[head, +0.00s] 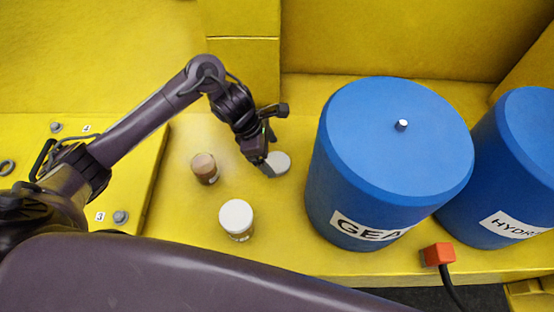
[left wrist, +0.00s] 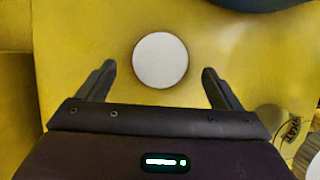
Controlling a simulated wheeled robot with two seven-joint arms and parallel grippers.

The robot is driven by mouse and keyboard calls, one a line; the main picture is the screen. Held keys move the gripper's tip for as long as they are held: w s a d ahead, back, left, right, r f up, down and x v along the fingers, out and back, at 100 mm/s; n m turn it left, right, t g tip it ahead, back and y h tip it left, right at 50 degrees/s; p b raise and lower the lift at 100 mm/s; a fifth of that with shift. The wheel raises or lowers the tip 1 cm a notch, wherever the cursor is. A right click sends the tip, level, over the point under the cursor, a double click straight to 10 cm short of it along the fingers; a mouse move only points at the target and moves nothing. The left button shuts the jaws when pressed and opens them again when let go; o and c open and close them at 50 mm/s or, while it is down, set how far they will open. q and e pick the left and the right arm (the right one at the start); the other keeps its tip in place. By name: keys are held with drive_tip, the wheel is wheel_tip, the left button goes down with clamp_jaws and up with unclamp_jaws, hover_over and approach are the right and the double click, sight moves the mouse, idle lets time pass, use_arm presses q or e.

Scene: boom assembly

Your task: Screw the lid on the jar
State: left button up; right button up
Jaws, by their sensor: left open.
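A round pale grey-white disc, which looks like the lid (head: 280,161), lies on the yellow surface left of the large blue drum. My left gripper (head: 268,164) is open just above it. In the left wrist view the lid (left wrist: 160,60) shows whole between the two spread fingers (left wrist: 159,70), with a gap on each side. A small jar with a brown top (head: 204,167) stands to the left, with no white lid on it. A white-topped jar (head: 237,220) stands nearer; its label is too small to read. My right gripper is out of view.
A blue drum marked "GEA" (head: 390,150) stands close right of the lid, with another blue drum (head: 520,160) beyond it. A red-orange block with a cable (head: 437,254) sits at the front edge. A raised yellow plate with bolts (head: 135,190) is at left.

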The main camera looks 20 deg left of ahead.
sight(277, 163)
use_arm(q)
drive_tip(key=shift+x, duration=1.45)
drive_tip(key=c, duration=1)
